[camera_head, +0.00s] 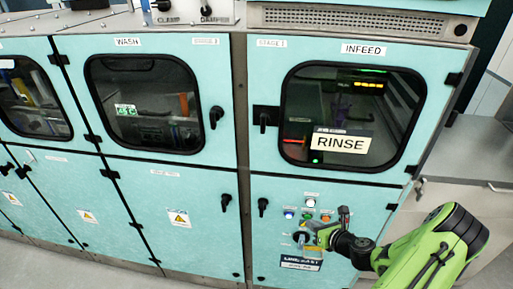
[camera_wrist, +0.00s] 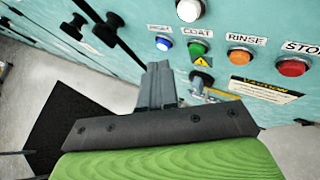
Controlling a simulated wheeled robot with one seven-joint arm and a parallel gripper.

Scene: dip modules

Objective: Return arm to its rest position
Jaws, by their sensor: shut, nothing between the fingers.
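My gripper (camera_head: 308,240) is at the end of my green arm, in front of the lower infeed panel on the right of the head view. In the wrist view its fingers (camera_wrist: 160,82) are together, with nothing seen between them. They lie just below the blue button (camera_wrist: 163,44) and the green button (camera_wrist: 197,48); whether they touch the panel I cannot tell. An orange button (camera_wrist: 238,55), a red stop button (camera_wrist: 292,68) and a white button (camera_wrist: 188,10) are also on the panel. A yellow part behind the fingers is partly hidden.
The teal machine has a rinse window (camera_head: 345,115) above the panel and a wash window (camera_head: 145,105) to its left. Black door handles (camera_head: 226,203) stick out. A grey counter (camera_head: 470,155) stands at the right. A dark mat (camera_wrist: 65,125) lies on the floor.

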